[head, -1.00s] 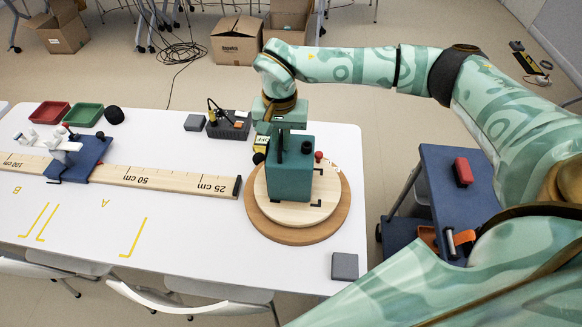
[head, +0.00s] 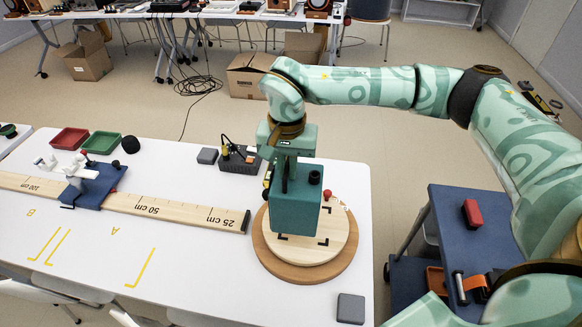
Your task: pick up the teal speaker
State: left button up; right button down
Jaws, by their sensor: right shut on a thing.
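The teal speaker (head: 297,207) is a box standing upright over the pale round wooden board (head: 340,225) at the right of the white table. My right gripper (head: 286,178) comes down from above and is shut on the speaker's upper part. The fingers partly cover its top. I cannot tell whether the speaker's base touches the board or hangs just above it. Black corner marks (head: 323,243) show on the board around its base. My left gripper is not in view.
A long wooden ruler (head: 170,208) with a blue sliding block (head: 98,185) lies to the left. A dark tray with small parts (head: 240,160) stands behind the speaker. A grey block (head: 351,308) lies at the front right. A blue cart (head: 460,245) stands right of the table.

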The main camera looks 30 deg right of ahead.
jog(key=r, duration=0.1)
jog(key=s+a+r, duration=0.1)
jog(key=r, duration=0.1)
jog(key=shift+s+a+r, duration=0.1)
jog(key=shift+s+a, duration=0.25)
jog(key=shift+s, duration=0.05)
jog(key=s+a+r, duration=0.3)
jog(key=s+a, duration=0.2)
jog(key=s, duration=0.1)
jog(key=m+p, duration=0.2)
jog(key=p, duration=0.9)
send_over(300, 169)
jog(key=s+a, duration=0.3)
notch_tip(300, 169, down, 4)
jog(key=shift+s+a+r, duration=0.1)
jog(key=shift+s+r, duration=0.05)
jog(key=shift+r, duration=0.1)
jog(key=shift+n, duration=0.3)
jog(key=w+d, duration=0.1)
jog(key=w+d+f, duration=0.1)
jog(key=shift+w+d, duration=0.4)
jog(key=shift+w+d+n, duration=0.15)
jog(key=shift+w+n, duration=0.15)
jog(key=shift+f, duration=0.15)
